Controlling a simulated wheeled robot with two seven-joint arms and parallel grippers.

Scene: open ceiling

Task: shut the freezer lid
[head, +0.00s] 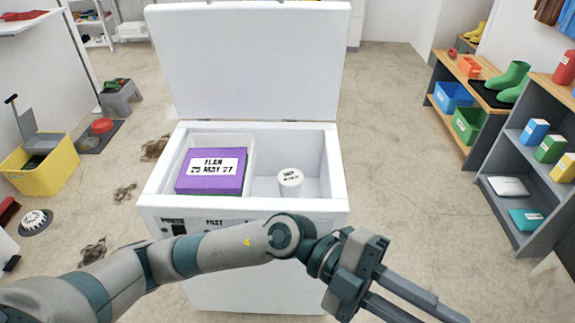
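The white chest freezer (330,208) stands in front of me. Its lid (248,60) is raised, standing upright at the back edge. Inside, a purple box (210,184) labelled "FLAN" lies in the left basket and a white tub (290,183) stands in the right part. My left arm reaches in from the left across the freezer's front. My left gripper (425,304) is at the lower right, in front of and right of the freezer, apart from the lid. Its two fingers are apart with nothing between them. My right gripper is out of view.
Shelves (490,185) with boxes and green boots (510,78) line the right side. The floor (390,150) between freezer and shelves is clear. Dark stains mark the floor at left.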

